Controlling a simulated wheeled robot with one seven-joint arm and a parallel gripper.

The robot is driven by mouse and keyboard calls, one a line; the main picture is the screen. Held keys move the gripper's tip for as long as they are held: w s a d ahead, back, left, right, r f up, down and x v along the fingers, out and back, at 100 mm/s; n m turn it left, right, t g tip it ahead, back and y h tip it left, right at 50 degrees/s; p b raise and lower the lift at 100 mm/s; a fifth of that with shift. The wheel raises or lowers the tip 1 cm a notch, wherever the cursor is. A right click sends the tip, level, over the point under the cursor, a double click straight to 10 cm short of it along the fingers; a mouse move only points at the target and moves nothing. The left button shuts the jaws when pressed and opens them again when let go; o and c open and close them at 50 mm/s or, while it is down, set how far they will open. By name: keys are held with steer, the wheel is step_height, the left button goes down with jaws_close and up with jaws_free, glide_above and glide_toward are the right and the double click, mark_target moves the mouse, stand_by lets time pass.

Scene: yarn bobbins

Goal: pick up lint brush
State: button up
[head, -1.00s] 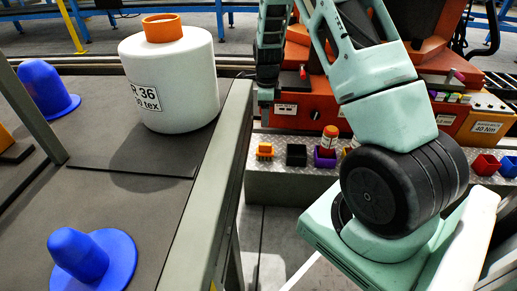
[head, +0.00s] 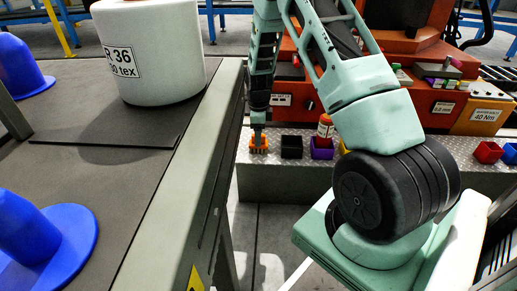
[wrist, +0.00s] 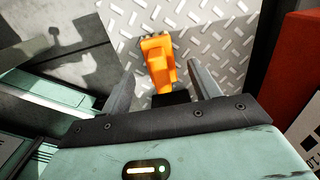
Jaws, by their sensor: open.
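The orange lint brush (head: 258,144) stands on the metal tread-plate ledge, at its left end in the head view. In the wrist view the orange brush (wrist: 158,58) lies between my two fingers, with gaps to both sides. My gripper (wrist: 160,72) is open and above the brush. In the head view my gripper (head: 258,122) points down right over the brush, and its fingers are too small to make out there. The lower end of the brush in the wrist view is partly hidden by my gripper's body.
A black bin (head: 291,147) stands just right of the brush, then a purple bin (head: 322,150) with a bottle (head: 325,127) by it. The orange machine (head: 400,100) rises behind. A table with a white bobbin (head: 155,50) is at left.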

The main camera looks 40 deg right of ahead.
step_height(320, 180, down, 4)
steer(key=shift+b, duration=1.25)
steer(key=shift+r, duration=0.1)
steer(key=c, duration=1.1)
step_height(320, 180, up, 10)
steer(key=p, duration=0.6)
